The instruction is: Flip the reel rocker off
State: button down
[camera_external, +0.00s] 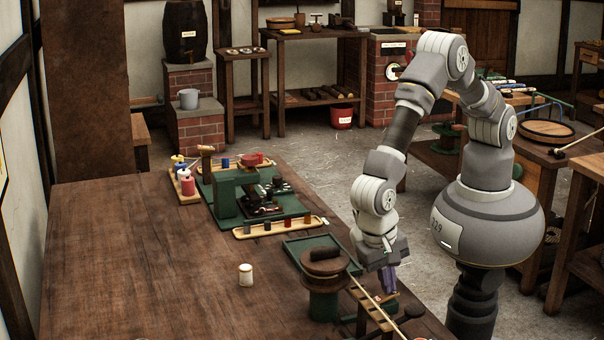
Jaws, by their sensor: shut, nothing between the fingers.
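A green drum with a brown round top (325,263), which looks like the reel, stands at the front right of the wooden table. My gripper (388,289) points down to the right of it, apart from it, with its purple fingers shut and empty. The fingertips are just above a small wooden stand (372,312) with a pale slanting strip. I cannot make out the rocker or which way it is tipped; it may be hidden by the gripper or too small to see.
A green tray (308,251) lies behind the reel. A green machine (236,190) and a long tray of small spools (278,228) stand farther back. A white spool (245,274) stands alone on the table (140,270). The table's left part is clear.

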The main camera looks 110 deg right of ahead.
jog(key=shift+s+f, duration=0.15)
jog(key=shift+f, duration=0.1)
dwell(0.3)
jog(key=shift+s+d+f+t+b, duration=0.15)
jog(key=shift+s+t, duration=0.15)
jog(key=shift+t, duration=0.2)
jog(key=shift+s+a+f+t+b, duration=0.15)
jog(key=shift+s+t, duration=0.1)
jog(key=shift+t, duration=0.25)
jog(key=shift+d, duration=0.15)
jog(key=shift+w, duration=0.15)
jog(key=shift+w+d, duration=0.1)
jog(key=shift+w, duration=0.6)
